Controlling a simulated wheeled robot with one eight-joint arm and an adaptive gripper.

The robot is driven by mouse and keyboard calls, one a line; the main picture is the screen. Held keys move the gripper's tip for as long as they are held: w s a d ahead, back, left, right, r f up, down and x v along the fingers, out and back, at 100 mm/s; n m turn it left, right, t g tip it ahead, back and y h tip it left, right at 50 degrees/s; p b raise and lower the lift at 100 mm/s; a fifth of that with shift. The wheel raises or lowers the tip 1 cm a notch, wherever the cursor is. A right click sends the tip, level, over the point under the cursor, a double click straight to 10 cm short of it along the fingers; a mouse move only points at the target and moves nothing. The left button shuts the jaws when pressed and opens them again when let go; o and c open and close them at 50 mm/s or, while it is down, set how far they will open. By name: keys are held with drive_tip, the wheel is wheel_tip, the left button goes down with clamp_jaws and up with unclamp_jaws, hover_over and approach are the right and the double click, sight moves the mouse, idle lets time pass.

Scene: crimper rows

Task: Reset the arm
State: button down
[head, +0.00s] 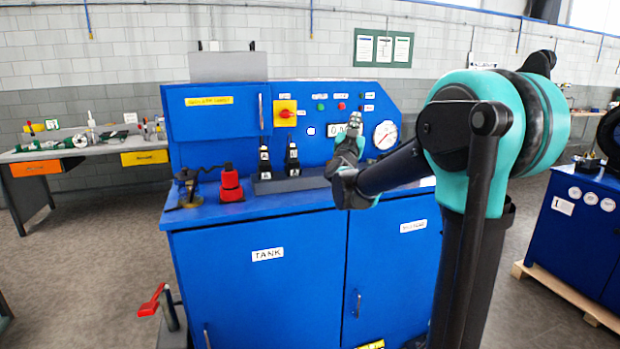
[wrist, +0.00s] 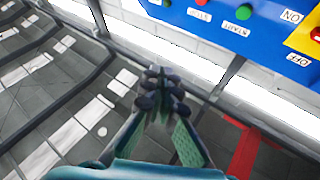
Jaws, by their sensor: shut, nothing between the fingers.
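My arm with teal and dark links reaches in from the right in the head view. My gripper (head: 349,132) is raised in front of the blue machine's panel, pointing up, near the display and the gauge. In the wrist view my gripper (wrist: 165,88) has its fingertips together, with nothing between them. The blue machine (head: 255,280) stands in front of me, with a flat worktop and doors labelled "TANK" and another label too small to read. The fingers appear apart from the panel.
On the worktop stand two black levers (head: 292,158), a red fitting (head: 230,184) and a dark crimper-like tool (head: 188,187). The panel carries a yellow switch plate (head: 285,113) and a round gauge (head: 385,134). A bench (head: 85,150) stands left, a blue cabinet (head: 575,240) right.

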drive_tip(key=s+a+f+n+g+y, duration=0.2)
drive_tip(key=s+f+n+g+y, duration=0.25)
drive_tip(key=s+f, duration=0.6)
drive_tip(key=s+a+f+n+g+y, duration=0.1)
drive_tip(key=s+f+n+g+y, duration=0.3)
drive_tip(key=f, duration=1.2)
drive_tip(key=s+d+f+m+g, duration=0.1)
drive_tip(key=s+d+f+g, duration=0.1)
drive_tip(key=s+f, duration=0.4)
drive_tip(key=s+d+f+m+g+h, duration=0.1)
drive_tip(key=s+d+f+g, duration=0.2)
drive_tip(key=s+f, duration=0.3)
drive_tip(key=s+d+f+m+g, duration=0.1)
drive_tip(key=s+f+g, duration=0.3)
drive_tip(key=s, duration=0.9)
wheel_tip(320, 180, down, 3)
drive_tip(key=shift+d+f+g+h, duration=0.1)
drive_tip(key=shift+d+g+h, duration=0.25)
drive_tip(key=shift+d, duration=0.45)
drive_tip(key=c, duration=2.3)
unclamp_jaws()
